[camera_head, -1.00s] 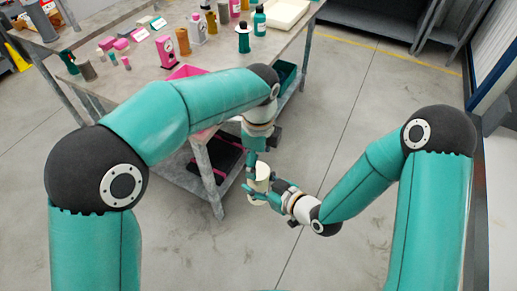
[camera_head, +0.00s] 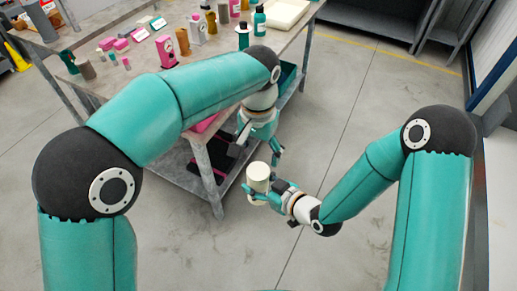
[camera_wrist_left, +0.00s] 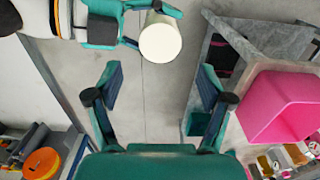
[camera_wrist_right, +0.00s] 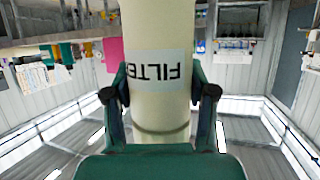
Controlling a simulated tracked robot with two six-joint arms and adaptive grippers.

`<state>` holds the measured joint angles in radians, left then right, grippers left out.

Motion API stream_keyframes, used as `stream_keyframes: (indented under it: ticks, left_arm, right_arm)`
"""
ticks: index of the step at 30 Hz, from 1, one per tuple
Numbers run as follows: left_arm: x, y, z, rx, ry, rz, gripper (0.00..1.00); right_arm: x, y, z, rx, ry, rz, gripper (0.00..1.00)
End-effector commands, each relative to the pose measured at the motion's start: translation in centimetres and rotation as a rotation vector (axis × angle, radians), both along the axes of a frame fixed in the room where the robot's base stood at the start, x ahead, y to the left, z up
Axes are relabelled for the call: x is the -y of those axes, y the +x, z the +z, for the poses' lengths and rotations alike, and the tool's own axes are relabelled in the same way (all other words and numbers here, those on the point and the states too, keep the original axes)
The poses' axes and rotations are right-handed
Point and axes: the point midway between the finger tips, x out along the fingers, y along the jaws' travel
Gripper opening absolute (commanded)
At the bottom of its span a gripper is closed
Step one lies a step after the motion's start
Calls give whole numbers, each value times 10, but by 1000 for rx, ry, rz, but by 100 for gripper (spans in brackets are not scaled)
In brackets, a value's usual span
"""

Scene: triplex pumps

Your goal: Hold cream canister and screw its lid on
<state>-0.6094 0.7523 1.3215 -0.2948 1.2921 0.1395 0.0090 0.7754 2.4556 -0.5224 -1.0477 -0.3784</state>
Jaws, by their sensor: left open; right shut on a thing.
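The cream canister (camera_head: 258,178) is held upright in the air in front of the workbench. It carries a "FILTER" label, which reads upside down in the right wrist view (camera_wrist_right: 155,112). My right gripper (camera_head: 263,192) is shut on its side. The left wrist view shows a plain, round cream top (camera_wrist_left: 160,40), seemingly the lid on the canister; its seam and seating cannot be made out. My left gripper (camera_head: 259,153) is open and empty, just above and apart from the canister. In the left wrist view its fingers stand wide apart.
The grey workbench (camera_head: 125,75) holds bottles, a pink box (camera_head: 166,52), small pink blocks and a cream tray (camera_head: 273,14). A pink bin (camera_wrist_left: 290,105) sits close to my left gripper. The floor (camera_head: 330,110) right of the bench is clear.

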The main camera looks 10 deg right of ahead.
Motion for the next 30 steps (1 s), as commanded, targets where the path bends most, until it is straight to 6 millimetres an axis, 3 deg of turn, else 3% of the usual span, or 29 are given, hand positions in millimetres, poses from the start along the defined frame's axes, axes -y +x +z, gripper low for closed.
stream_keyframes:
  ticks: [11,24,30]
  left_arm:
    - [0,0,-8,-1,2,-3,80]
    - [-1,-1,-66,-3,2,-3,80]
    - [-1,-1,-79,0,1,-4,80]
  right_arm:
    - [0,0,0,1,0,0,0]
    - [0,0,0,1,0,0,0]
    - [0,0,1,1,0,0,0]
